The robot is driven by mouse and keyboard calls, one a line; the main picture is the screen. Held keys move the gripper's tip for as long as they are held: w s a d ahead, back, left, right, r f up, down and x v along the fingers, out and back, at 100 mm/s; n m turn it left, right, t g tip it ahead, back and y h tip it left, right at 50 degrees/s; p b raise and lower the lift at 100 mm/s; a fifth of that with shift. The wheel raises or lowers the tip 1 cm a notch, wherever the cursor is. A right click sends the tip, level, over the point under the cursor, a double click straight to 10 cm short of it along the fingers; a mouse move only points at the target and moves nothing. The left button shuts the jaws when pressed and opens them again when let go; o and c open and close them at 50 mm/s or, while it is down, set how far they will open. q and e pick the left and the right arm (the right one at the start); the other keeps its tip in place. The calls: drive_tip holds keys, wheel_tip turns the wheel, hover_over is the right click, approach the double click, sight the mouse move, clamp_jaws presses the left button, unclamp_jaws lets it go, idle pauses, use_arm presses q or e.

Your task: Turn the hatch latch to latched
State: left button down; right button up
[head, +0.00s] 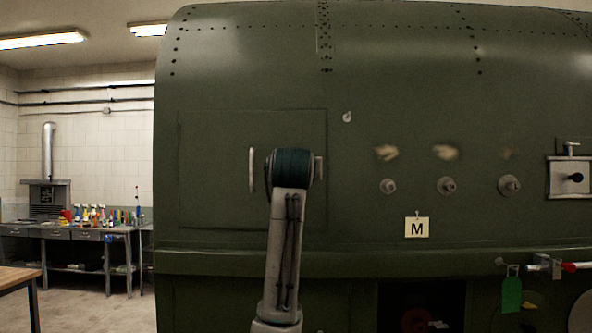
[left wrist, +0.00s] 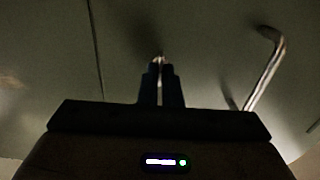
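The hatch (head: 215,150) is a flat outlined panel on the green fuselage in the head view, with a pale upright handle (head: 252,170). My left arm stands in front of its right part and hides the left gripper and the latch there. In the left wrist view, the two dark fingers of my left gripper (left wrist: 161,75) are close together against the panel. A thin, bright metal piece, seemingly the hatch latch (left wrist: 160,58), shows between and just past their tips. Its angle cannot be read. The bent handle (left wrist: 268,70) is to the right, apart from the fingers. My right gripper is not in view.
A row of round knobs (head: 446,186) and a card marked M (head: 417,227) are on the fuselage to the right. Further right is a plate with a black knob (head: 573,177). A bench (head: 100,232) with bottles stands far left.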

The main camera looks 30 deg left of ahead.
use_arm(q)
drive_tip(key=shift+m, duration=0.4)
drive_tip(key=shift+w+d+f+m+p, duration=0.1)
drive_tip(key=shift+m+p, duration=0.2)
drive_tip(key=shift+m, duration=4)
drive_tip(key=shift+d+f+m+p, duration=0.1)
drive_tip(key=shift+m+p, duration=0.15)
drive_tip(key=shift+m, duration=4.05)
drive_tip(key=c, duration=1.6)
unclamp_jaws()
